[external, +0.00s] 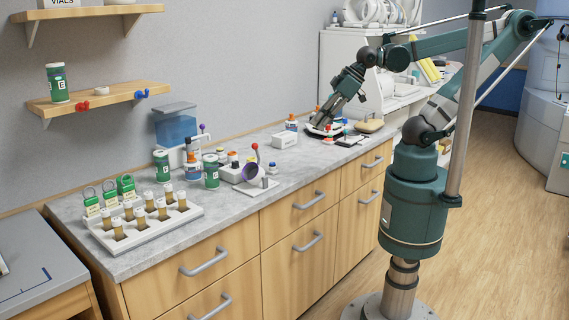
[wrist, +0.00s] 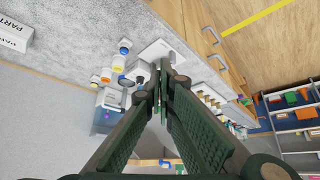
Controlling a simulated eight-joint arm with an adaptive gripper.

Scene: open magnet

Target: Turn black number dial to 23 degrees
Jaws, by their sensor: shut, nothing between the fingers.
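My gripper (external: 336,112) reaches down over the far part of the grey counter. It hangs above or beside a low dark round device (external: 322,130) with a pale rim. I cannot make out a black number dial or its reading at this size, and the gripper partly covers the device. In the wrist view, the two long dark fingers of my gripper (wrist: 163,72) come together at the tips with nothing between them. No dial is recognisable in that view. I cannot tell whether the fingertips touch anything.
A white box (external: 284,140) stands left of the gripper, and a tan rounded object (external: 369,126) lies to its right.

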